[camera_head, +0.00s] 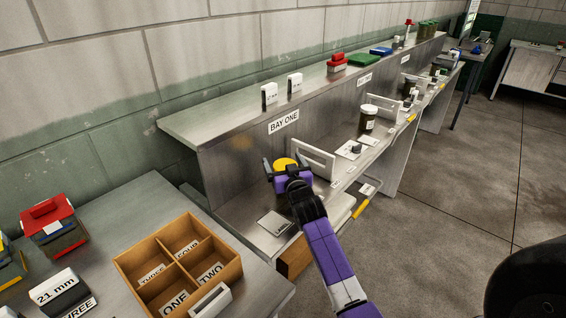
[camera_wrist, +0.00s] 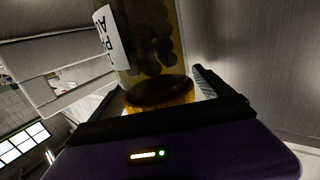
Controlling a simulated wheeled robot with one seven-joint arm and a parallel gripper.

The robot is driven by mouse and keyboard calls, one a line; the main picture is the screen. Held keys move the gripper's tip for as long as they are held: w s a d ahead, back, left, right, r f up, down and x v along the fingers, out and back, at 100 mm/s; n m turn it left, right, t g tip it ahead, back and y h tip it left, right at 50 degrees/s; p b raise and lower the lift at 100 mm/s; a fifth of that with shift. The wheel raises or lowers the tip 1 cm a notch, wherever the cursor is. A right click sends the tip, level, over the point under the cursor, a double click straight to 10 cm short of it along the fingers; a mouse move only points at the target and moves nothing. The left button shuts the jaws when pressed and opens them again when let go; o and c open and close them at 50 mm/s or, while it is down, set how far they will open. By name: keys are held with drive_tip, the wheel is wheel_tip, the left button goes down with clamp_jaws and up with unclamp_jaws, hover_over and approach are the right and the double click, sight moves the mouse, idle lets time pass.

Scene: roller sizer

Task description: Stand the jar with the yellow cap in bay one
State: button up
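The jar's yellow cap (camera_head: 285,163) shows in the head view, below the BAY ONE sign (camera_head: 284,122). The jar body is hidden there behind my gripper (camera_head: 287,173). In the wrist view the jar (camera_wrist: 155,45) is glass with dark round contents and a white label, its yellow cap (camera_wrist: 160,94) toward my gripper (camera_wrist: 158,88). My fingers lie on either side of the cap. I cannot tell whether they press on it, or whether the jar's base touches the bay floor.
A white upright frame (camera_head: 314,160) stands just right of the jar. A pale plate (camera_head: 276,223) lies on the bay one bench in front. Another jar (camera_head: 368,119) with a pale cap stands farther along. A wooden four-part tray (camera_head: 211,239) sits on the near table.

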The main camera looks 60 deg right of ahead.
drive_tip(key=shift+r, duration=0.1)
drive_tip(key=v, duration=1.2)
idle(0.4)
